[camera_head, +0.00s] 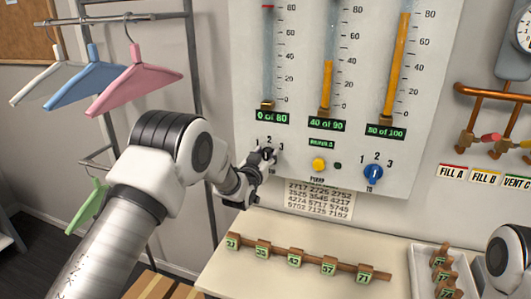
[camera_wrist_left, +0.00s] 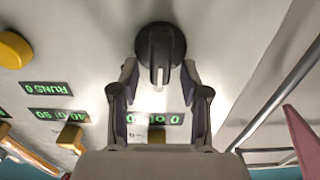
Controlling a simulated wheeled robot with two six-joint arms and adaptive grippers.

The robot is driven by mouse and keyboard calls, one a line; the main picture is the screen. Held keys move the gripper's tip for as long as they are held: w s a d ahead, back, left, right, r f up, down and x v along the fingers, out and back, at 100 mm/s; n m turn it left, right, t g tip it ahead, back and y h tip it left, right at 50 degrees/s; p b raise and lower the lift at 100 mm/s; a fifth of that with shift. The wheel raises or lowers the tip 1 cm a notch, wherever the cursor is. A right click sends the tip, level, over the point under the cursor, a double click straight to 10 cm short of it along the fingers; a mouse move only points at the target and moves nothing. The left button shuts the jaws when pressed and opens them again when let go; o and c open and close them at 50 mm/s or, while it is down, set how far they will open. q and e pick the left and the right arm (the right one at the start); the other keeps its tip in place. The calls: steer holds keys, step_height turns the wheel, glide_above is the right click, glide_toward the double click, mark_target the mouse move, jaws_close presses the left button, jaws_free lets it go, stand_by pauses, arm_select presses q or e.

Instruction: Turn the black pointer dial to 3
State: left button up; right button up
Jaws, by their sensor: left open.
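The black pointer dial (camera_wrist_left: 160,45) is on the panel, at the top middle of the left wrist view. Its white mark points down in that upside-down view, which is up on the panel, toward the 2. In the head view, the 2 and 3 show above my left gripper (camera_head: 262,160), which mostly hides the dial. In the left wrist view, the left gripper (camera_wrist_left: 160,78) is open, with a fingertip on either side of the dial's lower part. I cannot tell whether they touch it. My right gripper is not in view.
A blue dial (camera_head: 373,173) and a yellow button (camera_head: 319,164) are to the right on the panel (camera_head: 300,60). Below is a pale shelf (camera_head: 235,270) with a numbered peg strip (camera_head: 296,256). A rail with hangers (camera_head: 135,80) stands left. My right arm shows at lower right.

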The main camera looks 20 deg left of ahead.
arm_select(q)
steer(key=shift+s, duration=0.1)
steer(key=shift+f, duration=0.1)
jaws_close()
steer(key=shift+d+f+m+b, duration=0.1)
steer(key=shift+f+m+b, duration=0.15)
steer(key=shift+m+b, duration=0.75)
steer(key=m+b, duration=0.1)
steer(key=b, duration=0.1)
steer(key=m+b, duration=0.2)
steer(key=b, duration=0.1)
steer(key=shift+d+f+m, duration=0.15)
steer(key=shift+d+m, duration=0.15)
steer(key=shift+d+m+b, duration=0.2)
steer(key=shift+m+b, duration=1.45)
steer(key=shift+m, duration=0.55)
jaws_free()
